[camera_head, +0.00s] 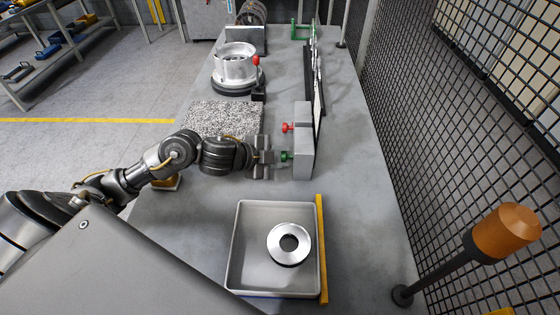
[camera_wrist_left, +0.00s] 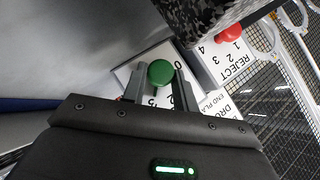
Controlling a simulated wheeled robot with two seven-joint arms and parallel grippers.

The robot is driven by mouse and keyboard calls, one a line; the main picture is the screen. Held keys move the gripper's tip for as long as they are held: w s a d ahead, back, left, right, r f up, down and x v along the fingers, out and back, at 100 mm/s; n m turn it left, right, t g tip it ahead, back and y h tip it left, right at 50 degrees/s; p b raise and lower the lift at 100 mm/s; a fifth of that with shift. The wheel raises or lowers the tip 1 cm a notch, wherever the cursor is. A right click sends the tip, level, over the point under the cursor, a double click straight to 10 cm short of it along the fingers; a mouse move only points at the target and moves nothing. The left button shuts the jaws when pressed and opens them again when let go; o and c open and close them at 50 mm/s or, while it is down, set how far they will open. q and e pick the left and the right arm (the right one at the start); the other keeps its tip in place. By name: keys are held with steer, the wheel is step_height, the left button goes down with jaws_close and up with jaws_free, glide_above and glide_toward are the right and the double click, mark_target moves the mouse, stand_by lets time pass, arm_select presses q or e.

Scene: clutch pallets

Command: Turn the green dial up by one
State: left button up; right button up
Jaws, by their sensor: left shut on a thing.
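The green dial (camera_head: 286,156) sticks out from the left face of a grey box (camera_head: 303,140) on the table. My left gripper (camera_head: 270,157) reaches it from the left and is shut on it. In the left wrist view the round green dial (camera_wrist_left: 160,73) sits between the two dark fingers, in front of a white label with black digits. The fingers and the dial hide part of this label, and I cannot tell which number the dial points to. My right gripper is not in view.
A red dial (camera_head: 288,127) sits just behind the green one on the same box. A grey tray (camera_head: 236,245) with a metal ring (camera_head: 289,244) lies in front. A speckled grey pad (camera_head: 224,118) lies behind my arm. A mesh fence (camera_head: 470,110) runs along the right.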

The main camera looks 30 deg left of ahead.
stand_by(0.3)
arm_select(q)
steer(key=o, duration=1)
steer(key=shift+c, duration=0.2)
steer(key=v, duration=0.9)
steer(key=shift+s+a, duration=0.1)
steer(key=shift+s, duration=0.15)
steer(key=shift+s+a+r, duration=0.25)
steer(key=shift+s+r, duration=0.15)
steer(key=shift+s, duration=0.15)
steer(key=shift+f, duration=0.1)
